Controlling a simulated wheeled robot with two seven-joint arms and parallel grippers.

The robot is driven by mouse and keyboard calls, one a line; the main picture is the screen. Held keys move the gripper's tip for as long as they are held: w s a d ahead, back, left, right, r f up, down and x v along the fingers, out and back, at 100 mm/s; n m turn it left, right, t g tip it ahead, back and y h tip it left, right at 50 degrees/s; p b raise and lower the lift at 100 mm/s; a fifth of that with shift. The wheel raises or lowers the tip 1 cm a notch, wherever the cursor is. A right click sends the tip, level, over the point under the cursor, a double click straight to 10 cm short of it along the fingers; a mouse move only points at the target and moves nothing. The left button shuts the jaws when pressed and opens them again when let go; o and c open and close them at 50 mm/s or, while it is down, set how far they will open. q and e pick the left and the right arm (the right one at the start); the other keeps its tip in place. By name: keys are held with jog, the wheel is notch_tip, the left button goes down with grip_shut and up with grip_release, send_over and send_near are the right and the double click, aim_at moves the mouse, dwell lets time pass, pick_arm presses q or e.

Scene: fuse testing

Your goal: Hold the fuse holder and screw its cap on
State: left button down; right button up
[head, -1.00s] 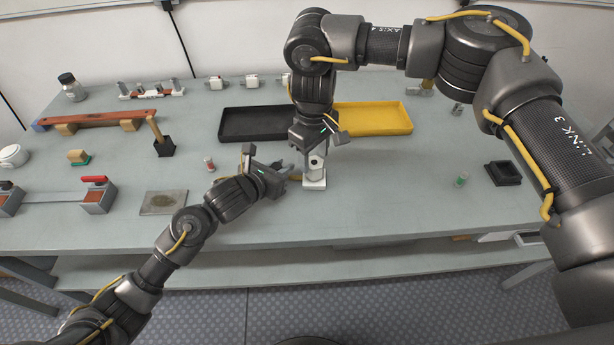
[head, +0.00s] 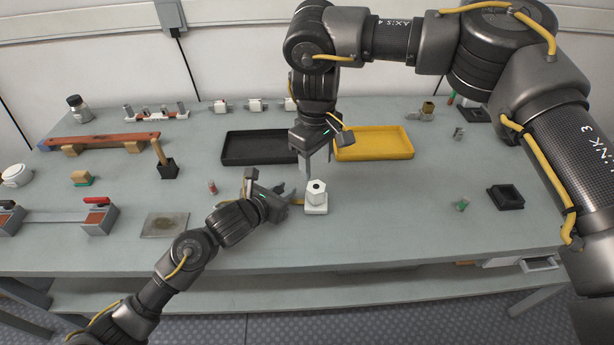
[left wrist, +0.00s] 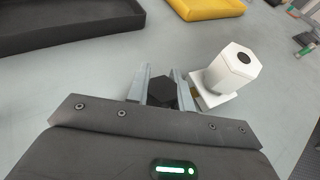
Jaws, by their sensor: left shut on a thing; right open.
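The white fuse holder (head: 318,209) stands upright on the bench near its middle.
A black tray (head: 259,160) and a yellow tray (head: 408,154) lie behind the holder. A small red-ended fuse (head: 212,188), a green-ended one (head: 462,205) and a black square holder (head: 505,197) stand apart on either side.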

pick_arm(q)
jog(key=shift+f, duration=0.15)
jog(key=c, duration=1.1)
grip_release()
jog(key=shift+c, duration=0.2)
jog(key=shift+v, duration=4.55)
